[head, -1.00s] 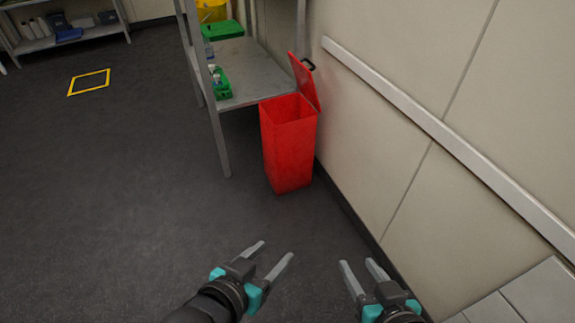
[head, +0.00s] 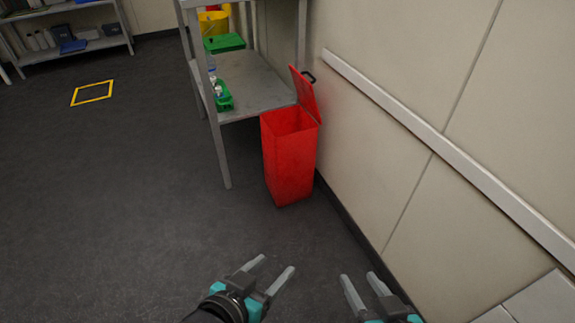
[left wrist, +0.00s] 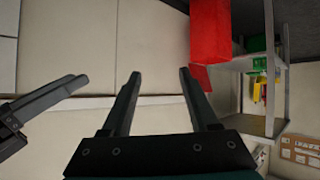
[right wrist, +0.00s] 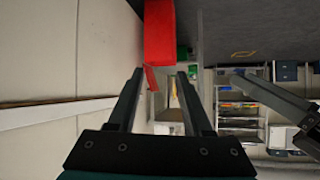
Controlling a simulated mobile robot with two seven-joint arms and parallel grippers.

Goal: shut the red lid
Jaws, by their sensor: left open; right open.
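A tall red bin (head: 288,160) stands on the floor between a metal shelf and the wall. Its red lid (head: 306,94) is raised, leaning back toward the wall, with a dark handle at its upper edge. The bin's mouth is open. My left gripper (head: 275,270) is open and empty, in front of the bin and well short of it. My right gripper (head: 361,284) is open and empty, to the right, also apart from the bin. The red bin also shows in the left wrist view (left wrist: 210,30) and in the right wrist view (right wrist: 159,32).
A metal shelf (head: 255,85) stands left of the bin, with a green rack (head: 222,96), a green box (head: 224,43) and a yellow container (head: 213,22). The wall with a pale rail (head: 440,145) runs along the right.

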